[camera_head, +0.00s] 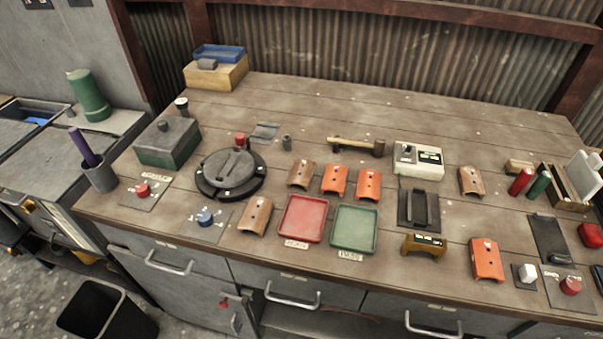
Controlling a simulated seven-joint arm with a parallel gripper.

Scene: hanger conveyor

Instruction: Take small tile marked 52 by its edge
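Several small curved tiles lie apart on the wooden workbench (300,118). In the middle row are a brown tile (301,175), an orange tile (335,181) and a second orange tile (368,185). Another brown tile (256,216) lies left of the red tray, and one more brown tile (471,181) lies to the right. A further orange tile (486,260) lies near the front edge at right. Any numbers on them are too small to read, so I cannot tell which is marked 52. My gripper is not in view.
A red tray (283,237) and a green tray (341,248) stand at the front middle. A round black turntable (208,188) is at left. A dark cradle (405,222), a brown stand (411,252) and a white box (418,150) are right of centre. The back is mostly clear.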

